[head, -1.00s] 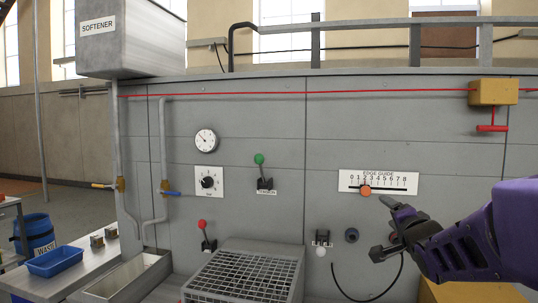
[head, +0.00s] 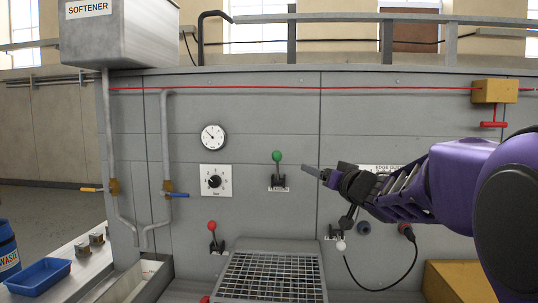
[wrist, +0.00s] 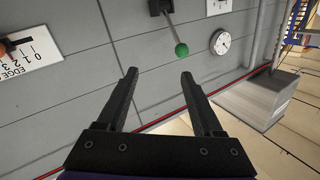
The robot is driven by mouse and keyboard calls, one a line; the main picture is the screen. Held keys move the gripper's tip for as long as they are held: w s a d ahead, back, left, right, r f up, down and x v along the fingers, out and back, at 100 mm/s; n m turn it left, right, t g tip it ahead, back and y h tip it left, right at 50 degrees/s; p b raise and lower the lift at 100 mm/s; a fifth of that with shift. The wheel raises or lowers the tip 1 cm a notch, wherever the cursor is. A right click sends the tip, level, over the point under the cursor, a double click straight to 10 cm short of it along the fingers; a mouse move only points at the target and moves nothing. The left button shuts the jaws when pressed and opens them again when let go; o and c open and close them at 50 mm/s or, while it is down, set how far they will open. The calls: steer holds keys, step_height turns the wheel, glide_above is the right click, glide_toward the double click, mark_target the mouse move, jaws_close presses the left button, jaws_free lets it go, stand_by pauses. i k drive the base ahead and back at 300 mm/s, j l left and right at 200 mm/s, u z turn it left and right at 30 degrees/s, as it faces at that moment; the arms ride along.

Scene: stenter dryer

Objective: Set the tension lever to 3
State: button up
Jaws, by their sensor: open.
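A lever with a green knob (head: 277,156) stands upright from a dark mount on the grey machine panel, with a small label under it too blurred to read surely. The wrist view shows the same green knob (wrist: 181,50) just beyond my fingertips, near the right finger. My gripper (head: 312,172) is open and empty, a little right of the green lever in the head view, and does not appear to touch it. In the wrist view its two black fingers (wrist: 160,75) are spread apart. Which number the lever points to cannot be read.
A red-knobbed lever (head: 211,226) is lower left and a white-knobbed lever (head: 340,245) lower right. A dial gauge (head: 213,137) and rotary knob (head: 214,181) are left of the green lever. A metal grate (head: 268,277) juts out below. A red cord (head: 300,88) runs above.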

mark_target(277, 156)
steer(key=i+j, duration=0.2)
steer(key=j, duration=0.15)
steer(key=i+j, duration=0.15)
steer(key=j, duration=0.15)
steer(key=i+j, duration=0.2)
steer(key=j, duration=0.15)
steer(key=z, duration=0.05)
